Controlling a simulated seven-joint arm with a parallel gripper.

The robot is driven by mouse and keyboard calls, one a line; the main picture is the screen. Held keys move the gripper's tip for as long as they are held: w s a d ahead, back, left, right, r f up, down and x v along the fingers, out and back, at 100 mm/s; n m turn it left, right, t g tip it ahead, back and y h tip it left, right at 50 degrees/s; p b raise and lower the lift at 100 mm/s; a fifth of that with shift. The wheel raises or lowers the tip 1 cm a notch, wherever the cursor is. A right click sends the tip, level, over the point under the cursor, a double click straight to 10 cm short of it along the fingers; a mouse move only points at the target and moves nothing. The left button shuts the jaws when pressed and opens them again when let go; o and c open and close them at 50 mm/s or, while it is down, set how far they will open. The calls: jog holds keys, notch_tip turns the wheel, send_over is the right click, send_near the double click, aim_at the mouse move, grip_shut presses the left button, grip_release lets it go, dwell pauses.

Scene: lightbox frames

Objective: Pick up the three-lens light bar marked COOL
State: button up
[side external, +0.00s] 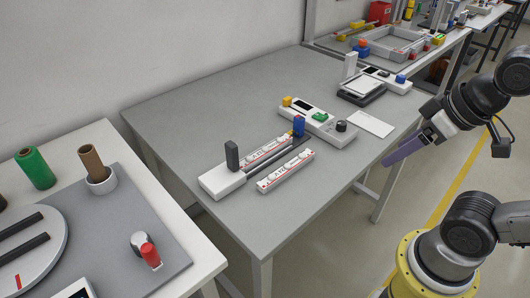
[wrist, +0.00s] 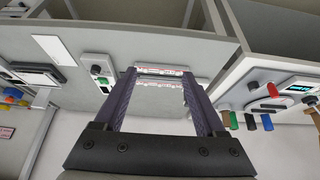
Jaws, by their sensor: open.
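Two white light bars with red marks and small black print lie on the grey table. The back bar (side external: 265,152) lies beside a dark rail, and the front bar (side external: 286,171) lies nearer the table's front edge. The print is too small to tell which is marked COOL. My gripper (side external: 388,163) is open and empty, to the right of the bars and apart from them, by the table's right edge. In the wrist view my gripper (wrist: 159,73) has its two purple fingers spread, with the white-and-red bars (wrist: 160,71) showing small and distant between the tips.
A white holder (side external: 222,182) with a grey upright stands left of the bars. A blue block (side external: 299,124) stands behind them. The table's front left is clear.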

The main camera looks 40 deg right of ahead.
jog(key=w+r+n, duration=0.7)
jog(key=r+n, duration=0.2)
jog(key=n+g, duration=0.6)
jog(key=n, duration=0.3)
send_over(265, 147)
notch_tip(265, 147, down, 22)
jog(key=shift+d+r, duration=0.1)
jog(key=shift+s+f, duration=0.1)
jog(key=shift+f, duration=3.05)
jog(key=shift+r, duration=0.1)
grip_shut()
